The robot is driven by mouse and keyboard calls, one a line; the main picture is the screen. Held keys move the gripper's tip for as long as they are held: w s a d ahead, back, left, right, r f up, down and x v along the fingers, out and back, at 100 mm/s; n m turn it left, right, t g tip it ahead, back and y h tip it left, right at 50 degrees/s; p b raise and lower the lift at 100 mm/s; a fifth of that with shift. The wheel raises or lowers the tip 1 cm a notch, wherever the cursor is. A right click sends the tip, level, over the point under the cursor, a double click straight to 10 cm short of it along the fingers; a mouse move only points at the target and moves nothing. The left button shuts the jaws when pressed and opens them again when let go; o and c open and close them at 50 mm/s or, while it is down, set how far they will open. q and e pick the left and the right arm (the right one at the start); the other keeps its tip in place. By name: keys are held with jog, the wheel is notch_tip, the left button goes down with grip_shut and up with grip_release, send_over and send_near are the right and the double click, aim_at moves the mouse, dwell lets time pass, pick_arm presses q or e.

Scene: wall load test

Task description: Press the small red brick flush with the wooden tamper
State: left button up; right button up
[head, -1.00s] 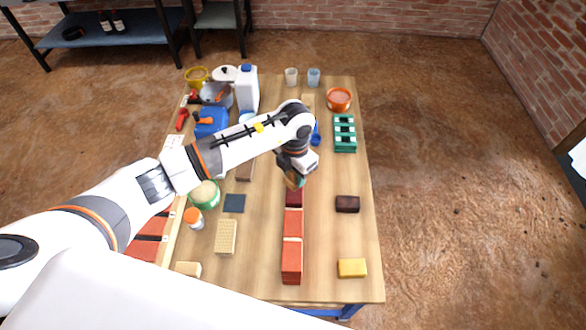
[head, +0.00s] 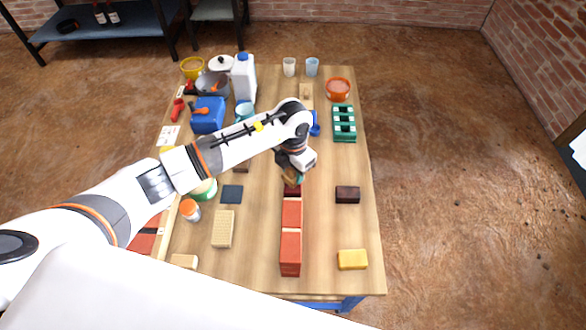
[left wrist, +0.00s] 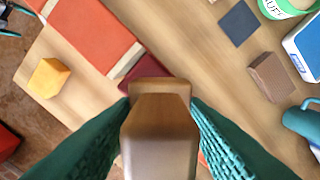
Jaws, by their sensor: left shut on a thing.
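My left gripper (head: 292,180) is shut on the wooden tamper (left wrist: 160,125), which stands between its green fingers in the left wrist view. The small dark red brick (head: 292,191) is at the far end of a row of orange-red bricks (head: 291,240). It also shows in the left wrist view (left wrist: 148,70), partly hidden behind the tamper. The tamper's end overlaps the brick in both views; I cannot tell whether they touch. My right gripper is not in view.
The wooden table (head: 325,240) has clear room right of the row. A dark brown block (head: 347,193) and a yellow block (head: 352,259) lie there. A beige block (head: 223,229) and a dark square (head: 232,193) lie left. A green crate (head: 344,124) stands farther back.

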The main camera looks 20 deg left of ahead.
pick_arm(q)
jog(key=shift+f+b, duration=0.65)
jog(key=shift+f, duration=0.15)
dwell(1.2)
dwell(1.3)
jog(key=shift+r+p, duration=2.45)
jog(key=shift+r, duration=1.15)
